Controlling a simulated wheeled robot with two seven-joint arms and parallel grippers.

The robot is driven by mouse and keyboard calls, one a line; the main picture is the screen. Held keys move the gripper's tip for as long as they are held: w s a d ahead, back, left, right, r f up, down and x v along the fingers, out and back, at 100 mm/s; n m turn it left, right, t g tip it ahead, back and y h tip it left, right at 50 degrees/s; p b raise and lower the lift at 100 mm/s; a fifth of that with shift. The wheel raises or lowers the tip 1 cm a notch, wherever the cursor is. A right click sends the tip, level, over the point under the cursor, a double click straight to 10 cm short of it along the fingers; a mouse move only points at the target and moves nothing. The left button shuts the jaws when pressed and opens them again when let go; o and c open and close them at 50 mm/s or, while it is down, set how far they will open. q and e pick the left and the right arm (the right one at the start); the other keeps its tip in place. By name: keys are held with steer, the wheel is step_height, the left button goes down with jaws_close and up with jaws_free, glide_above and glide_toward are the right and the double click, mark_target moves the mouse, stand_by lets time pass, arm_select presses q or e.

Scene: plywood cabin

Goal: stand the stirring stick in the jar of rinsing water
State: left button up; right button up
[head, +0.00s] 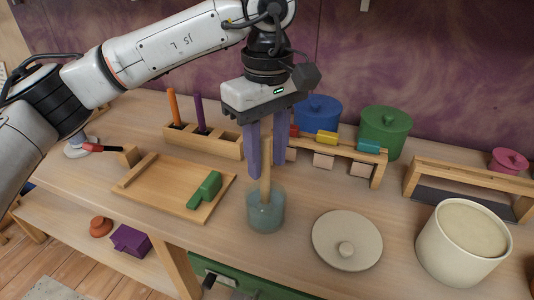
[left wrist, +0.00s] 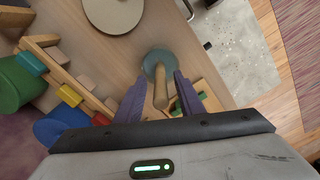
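The stirring stick (head: 265,172) is pale wood and stands nearly upright, its lower end inside the jar of rinsing water (head: 266,216). The jar is see-through with blue-green water and stands on the bench. My left gripper (head: 266,160) is above the jar, pointing down, with its two purple fingers on either side of the stick's upper part. In the left wrist view, the stick (left wrist: 160,92) shows between the fingers with a gap on each side, above the jar (left wrist: 156,60). My right gripper is not in view.
A round lid (head: 347,241) and a cream pot (head: 463,243) stand right of the jar. Behind are a wooden rack (head: 378,176), a blue pot (head: 318,109) and a green pot (head: 385,131).

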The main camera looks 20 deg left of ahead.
arm_select(q)
step_height(320, 180, up, 10)
steer(key=shift+f, duration=0.1)
steer(key=shift+r+p, duration=0.25)
steer(key=shift+p, duration=0.05)
stand_by(0.3)
stand_by(0.7)
